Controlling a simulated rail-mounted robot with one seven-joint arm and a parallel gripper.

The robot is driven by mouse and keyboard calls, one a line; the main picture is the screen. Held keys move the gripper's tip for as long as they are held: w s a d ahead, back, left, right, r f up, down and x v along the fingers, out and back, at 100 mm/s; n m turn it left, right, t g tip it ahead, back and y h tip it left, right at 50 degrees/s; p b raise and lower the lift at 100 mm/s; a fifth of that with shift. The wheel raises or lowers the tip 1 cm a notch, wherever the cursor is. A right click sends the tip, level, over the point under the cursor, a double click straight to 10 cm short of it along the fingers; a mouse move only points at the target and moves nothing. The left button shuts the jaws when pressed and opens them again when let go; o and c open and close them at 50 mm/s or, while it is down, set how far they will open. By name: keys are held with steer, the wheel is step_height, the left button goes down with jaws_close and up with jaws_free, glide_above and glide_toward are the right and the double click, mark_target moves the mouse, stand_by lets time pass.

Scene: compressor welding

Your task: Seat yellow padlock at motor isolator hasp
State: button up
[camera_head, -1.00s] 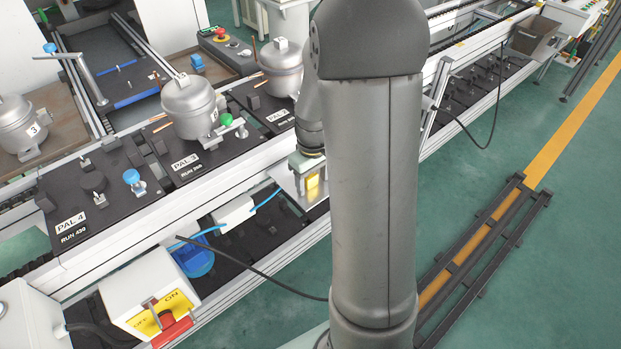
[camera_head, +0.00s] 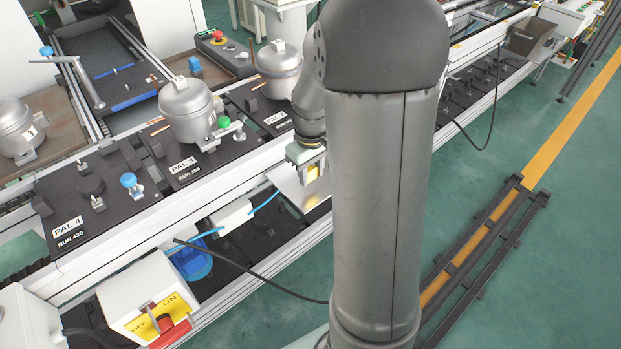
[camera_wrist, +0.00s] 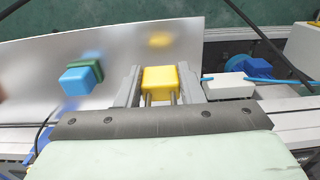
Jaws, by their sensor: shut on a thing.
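The yellow padlock (camera_wrist: 161,80) is between the two fingers of my gripper (camera_wrist: 160,92) in the wrist view, with its metal shackle toward the palm. My gripper is shut on it. In the head view my gripper (camera_head: 308,168) and a bit of the yellow padlock (camera_head: 312,173) show left of my arm, in front of the conveyor side. The motor isolator is likely the white box (camera_head: 146,296) with a yellow OFF/ON plate and a red handle (camera_head: 171,331) at lower left. It stands well apart from the padlock. The hasp is too small to make out clearly.
A shiny metal plate (camera_wrist: 40,62) lies beyond my gripper, with a blue block (camera_wrist: 80,79) and green block (camera_wrist: 88,62) near it. A black cable (camera_head: 250,265) hangs between gripper and isolator. Pallets with grey compressors (camera_head: 190,108) line the conveyor above.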

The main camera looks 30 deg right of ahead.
steer(key=s+a+r, duration=0.1)
steer(key=s+r, duration=0.3)
steer(key=s, duration=0.2)
steer(key=s+a+r+b, duration=0.1)
steer(key=s+r, duration=0.4)
steer(key=s, duration=0.2)
steer(key=shift+s+a+r, duration=0.15)
steer(key=shift+s, duration=0.15)
